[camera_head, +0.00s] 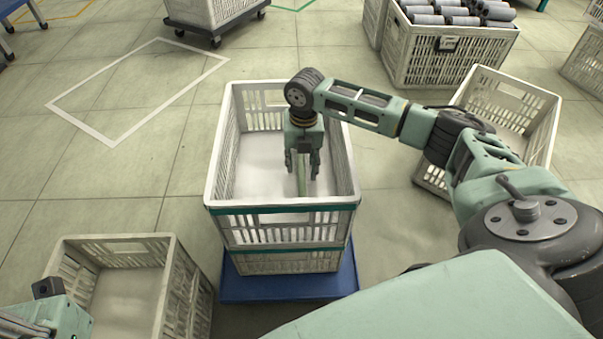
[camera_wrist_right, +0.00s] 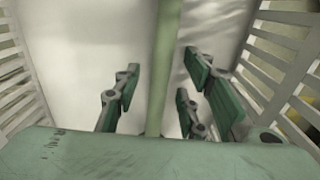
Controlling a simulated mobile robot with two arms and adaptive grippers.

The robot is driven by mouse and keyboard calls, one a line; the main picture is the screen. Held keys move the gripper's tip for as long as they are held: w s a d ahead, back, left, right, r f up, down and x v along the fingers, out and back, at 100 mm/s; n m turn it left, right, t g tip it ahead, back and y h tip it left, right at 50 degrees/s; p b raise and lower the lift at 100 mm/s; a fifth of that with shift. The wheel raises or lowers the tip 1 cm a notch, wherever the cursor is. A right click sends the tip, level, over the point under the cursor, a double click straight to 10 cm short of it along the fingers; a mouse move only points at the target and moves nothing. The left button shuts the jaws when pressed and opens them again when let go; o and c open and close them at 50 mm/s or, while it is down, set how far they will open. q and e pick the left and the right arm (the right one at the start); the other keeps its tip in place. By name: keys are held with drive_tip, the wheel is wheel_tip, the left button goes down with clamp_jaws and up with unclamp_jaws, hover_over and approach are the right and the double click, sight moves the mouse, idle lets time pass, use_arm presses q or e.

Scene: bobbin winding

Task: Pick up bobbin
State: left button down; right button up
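My right gripper (camera_head: 302,172) points down inside the white crate (camera_head: 215,160) at the middle, below its rim. Its fingers stand apart in the right wrist view (camera_wrist_right: 165,100). A slim pale green bar (camera_wrist_right: 163,60), perhaps the bobbin, runs between them, with gaps on both sides. In the head view it shows as a light strip (camera_head: 301,180) below the palm. How its far end rests is hard to tell. Part of my left wrist (camera_head: 60,306) shows at the lower left; its fingers are not clear.
The middle crate is stacked on another crate on a blue base (camera_head: 290,288). An empty-looking crate (camera_head: 165,245) stands at lower left, another (camera_head: 530,100) at right under my arm. A crate at the back (camera_head: 455,65) holds several grey bobbins (camera_head: 465,20). Floor at left is clear.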

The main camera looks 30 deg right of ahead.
drive_tip(key=shift+c, duration=0.5)
clamp_jaws()
drive_tip(key=shift+r, duration=0.15)
